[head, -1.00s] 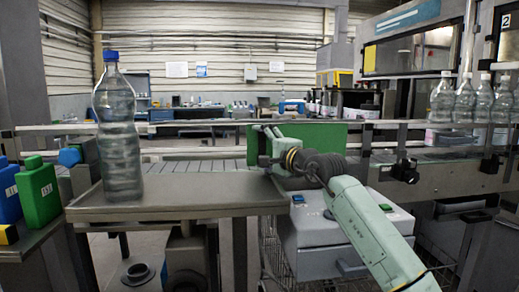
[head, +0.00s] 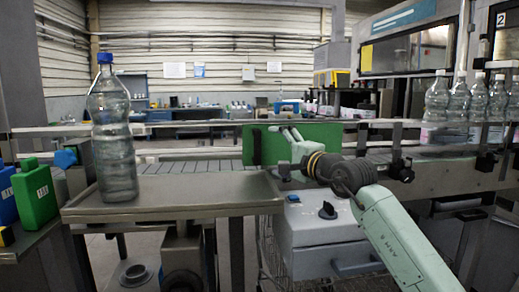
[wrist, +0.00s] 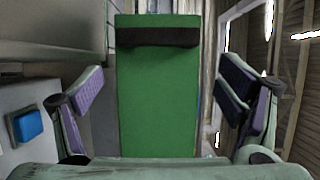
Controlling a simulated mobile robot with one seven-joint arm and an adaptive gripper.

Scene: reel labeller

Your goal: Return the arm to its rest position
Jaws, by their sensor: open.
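My arm (head: 395,235) reaches in from the lower right of the head view, with its dark wrist joint bent. My gripper (head: 285,135) is in front of the green panel (head: 325,142) and above the grey box. In the wrist view my gripper (wrist: 160,82) is open, its two purple-padded fingers wide apart. Only the green panel (wrist: 158,105), with a dark bar near its top, shows between the fingers. I cannot tell whether the gripper touches the panel, but nothing is held.
A large clear bottle (head: 113,135) with a blue cap stands on the metal table (head: 190,190) at left. A grey box (head: 330,232) with a dark knob sits under my wrist. Several bottles (head: 460,103) stand on the conveyor at right. Green and blue jugs (head: 35,196) are at far left.

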